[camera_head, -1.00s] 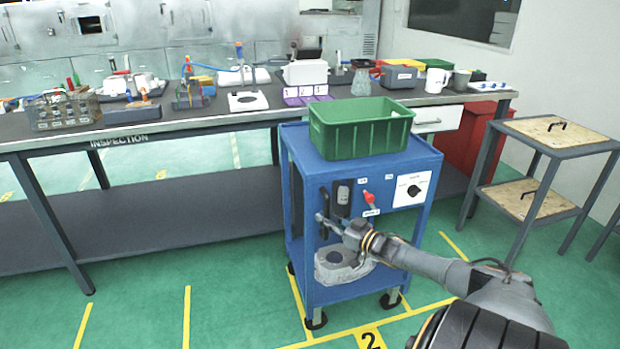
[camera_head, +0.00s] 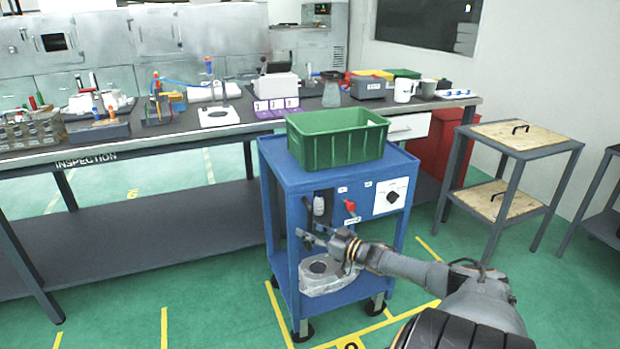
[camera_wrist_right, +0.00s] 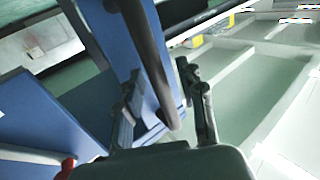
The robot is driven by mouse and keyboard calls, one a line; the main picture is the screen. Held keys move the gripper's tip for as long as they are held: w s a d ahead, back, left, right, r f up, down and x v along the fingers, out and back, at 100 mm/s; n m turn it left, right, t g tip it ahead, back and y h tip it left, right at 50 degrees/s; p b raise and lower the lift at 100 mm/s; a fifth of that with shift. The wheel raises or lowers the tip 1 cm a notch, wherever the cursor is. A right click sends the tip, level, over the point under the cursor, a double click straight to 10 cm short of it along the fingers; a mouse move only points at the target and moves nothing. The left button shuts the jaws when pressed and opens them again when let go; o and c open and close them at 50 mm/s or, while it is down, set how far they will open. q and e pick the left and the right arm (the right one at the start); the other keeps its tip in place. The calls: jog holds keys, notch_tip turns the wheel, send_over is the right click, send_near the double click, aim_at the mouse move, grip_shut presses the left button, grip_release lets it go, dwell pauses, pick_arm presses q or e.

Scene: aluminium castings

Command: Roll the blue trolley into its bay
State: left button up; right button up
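The blue trolley (camera_head: 296,262) stands upright on the green floor, with a green crate (camera_head: 337,150) on its top and a pale round casting (camera_head: 325,276) on its lower shelf. A floor number is cut off at the bottom edge. My right gripper (camera_head: 318,238) is at the trolley's front left. In the right wrist view, my gripper's fingers (camera_wrist_right: 163,92) stand apart on either side of a dark bar (camera_wrist_right: 150,58) beside a blue post. My left gripper is out of view.
The inspection bench (camera_head: 180,147) with several items on top runs behind the trolley. A red bin (camera_head: 447,145) and a grey stand (camera_head: 527,136) with wooden shelves are to the right. Open floor (camera_head: 215,300) lies left of the trolley.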

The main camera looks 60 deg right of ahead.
jog(key=s, duration=1.2)
dwell(0.6)
